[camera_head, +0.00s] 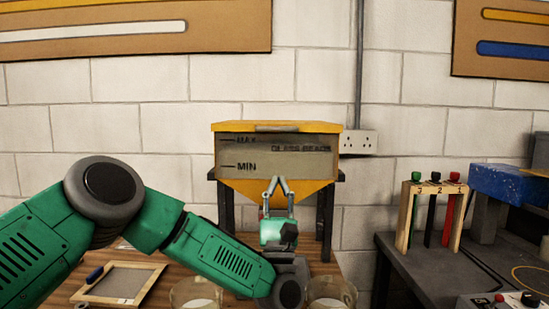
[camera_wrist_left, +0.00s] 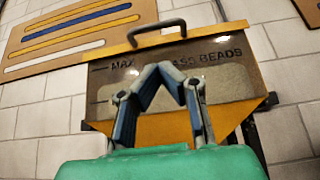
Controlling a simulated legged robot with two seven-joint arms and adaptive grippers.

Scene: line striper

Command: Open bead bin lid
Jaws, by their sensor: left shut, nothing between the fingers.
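The bead bin (camera_head: 240,165) stands against the wall in the head view, with a clear front marked MAX, MIN and GLASS BEADS and a yellow hopper bottom. Its yellow lid (camera_head: 225,127) lies flat on top and looks closed. In the left wrist view the bin (camera_wrist_left: 225,85) fills the middle, and a dark handle (camera_wrist_left: 157,32) shows on the lid's front edge. My left gripper (camera_head: 277,180) is shut and empty in front of the bin's lower front, below the handle. It also shows in the wrist view (camera_wrist_left: 165,68), covering part of the lettering. My right gripper is out of view.
Two glass jars (camera_head: 195,293) (camera_head: 331,292) and a framed tray (camera_head: 119,283) sit on the wooden table below my left arm. A wooden rack (camera_head: 454,215) with coloured tools and a blue block (camera_head: 509,183) stand on the right bench. A socket (camera_head: 358,142) is beside the bin.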

